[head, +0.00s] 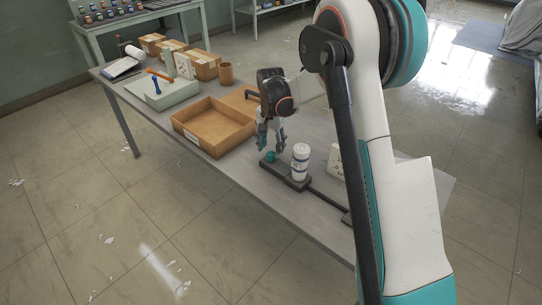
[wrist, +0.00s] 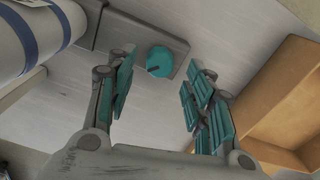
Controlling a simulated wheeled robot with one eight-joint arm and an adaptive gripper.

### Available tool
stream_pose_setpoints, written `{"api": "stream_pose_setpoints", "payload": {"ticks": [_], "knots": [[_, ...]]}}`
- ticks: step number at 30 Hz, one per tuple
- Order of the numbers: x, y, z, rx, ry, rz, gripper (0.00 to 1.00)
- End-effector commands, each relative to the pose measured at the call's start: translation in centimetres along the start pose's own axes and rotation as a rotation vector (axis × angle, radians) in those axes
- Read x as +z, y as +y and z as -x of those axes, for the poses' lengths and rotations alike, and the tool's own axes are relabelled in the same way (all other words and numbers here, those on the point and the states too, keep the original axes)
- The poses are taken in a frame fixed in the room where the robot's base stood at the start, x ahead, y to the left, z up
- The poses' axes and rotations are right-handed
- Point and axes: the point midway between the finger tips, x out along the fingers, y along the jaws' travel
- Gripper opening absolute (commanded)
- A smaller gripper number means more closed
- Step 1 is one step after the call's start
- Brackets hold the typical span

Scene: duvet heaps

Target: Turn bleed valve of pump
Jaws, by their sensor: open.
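The pump's white cylinder with blue bands (head: 300,162) stands upright on a dark base (head: 297,184) on the table. A round teal knob (head: 271,157), which looks like the bleed valve, sits on the base to the left of the cylinder. In the wrist view the knob (wrist: 159,61) has a dark slot or pointer on its face. My gripper (head: 270,146) is open and points down just above the knob. In the wrist view the knob appears between the teal-padded fingers, with space on both sides. I cannot see any contact. The cylinder (wrist: 35,38) fills the upper left there.
An open cardboard tray (head: 213,125) stands left of the pump; its wall also shows at the right of the wrist view (wrist: 275,95). A dark bar (head: 328,200) runs right from the base. A white socket panel (head: 335,160) stands behind the cylinder.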

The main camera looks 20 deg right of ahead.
Motion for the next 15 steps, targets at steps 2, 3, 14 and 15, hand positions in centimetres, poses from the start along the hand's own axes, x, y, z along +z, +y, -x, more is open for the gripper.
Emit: {"api": "stream_pose_setpoints", "payload": {"ticks": [2,3,14,15], "knots": [[0.0,0.0,-1.5,0.0,0.0,0.0,0.48],[0.0,0.0,-1.9,0.0,0.0,0.0,0.48],[0.0,0.0,-3.5,0.0,0.0,0.0,0.48],[0.0,0.0,-3.5,0.0,0.0,0.0,0.48]]}}
